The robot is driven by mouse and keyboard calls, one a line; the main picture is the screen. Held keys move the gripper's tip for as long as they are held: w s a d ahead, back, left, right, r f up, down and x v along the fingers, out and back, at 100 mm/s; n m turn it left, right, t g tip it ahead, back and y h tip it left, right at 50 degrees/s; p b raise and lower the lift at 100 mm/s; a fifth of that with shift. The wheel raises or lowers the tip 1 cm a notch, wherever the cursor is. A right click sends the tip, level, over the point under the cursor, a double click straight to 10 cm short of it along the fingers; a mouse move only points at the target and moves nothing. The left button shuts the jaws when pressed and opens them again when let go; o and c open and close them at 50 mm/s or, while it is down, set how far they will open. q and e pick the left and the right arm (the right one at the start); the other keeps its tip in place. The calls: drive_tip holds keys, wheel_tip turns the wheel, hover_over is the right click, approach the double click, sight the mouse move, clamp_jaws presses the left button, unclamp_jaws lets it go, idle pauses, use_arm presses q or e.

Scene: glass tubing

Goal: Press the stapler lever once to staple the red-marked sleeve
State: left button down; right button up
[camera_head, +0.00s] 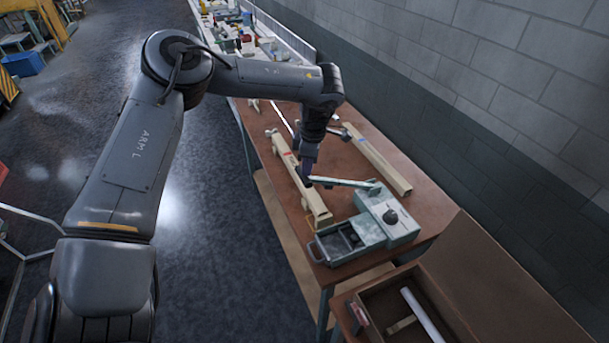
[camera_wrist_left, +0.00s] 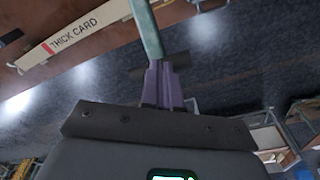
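The stapler (camera_head: 398,222) is a pale green machine at the near end of the brown table. Its long green lever (camera_head: 346,182) stretches left from the body, raised above the table. The lever also shows in the left wrist view (camera_wrist_left: 147,30). My left gripper (camera_head: 308,176) is at the lever's free end; its purple fingers (camera_wrist_left: 164,85) are close together over the dark crossbar. I cannot tell whether they pinch it. The beige red-marked sleeve, lettered THICK CARD (camera_wrist_left: 75,38), lies along the table's left side (camera_head: 313,203), its near end by the stapler. My right gripper is not in view.
A second beige sleeve (camera_head: 378,162) lies on the right of the table. An open brown box (camera_head: 385,299) with a white tube (camera_head: 421,315) is at the near right. A block wall (camera_head: 480,120) runs along the right side.

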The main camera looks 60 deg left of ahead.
use_arm(q)
drive_tip(key=shift+f+b, duration=1.15)
drive_tip(key=shift+f, duration=1.05)
drive_tip(key=shift+r, duration=0.1)
drive_tip(key=shift+w+d+r, duration=0.25)
drive_tip(key=shift+w+d, duration=0.25)
drive_tip(key=shift+w, duration=0.1)
drive_tip(key=shift+w+d+r, duration=0.2)
drive_tip(key=shift+w+d, duration=0.3)
drive_tip(key=shift+w, duration=0.1)
wheel_tip(320, 180, up, 11)
drive_tip(key=p, duration=0.1)
drive_tip(key=shift+w+d, duration=0.35)
drive_tip(key=shift+w, duration=0.05)
drive_tip(key=shift+f, duration=0.1)
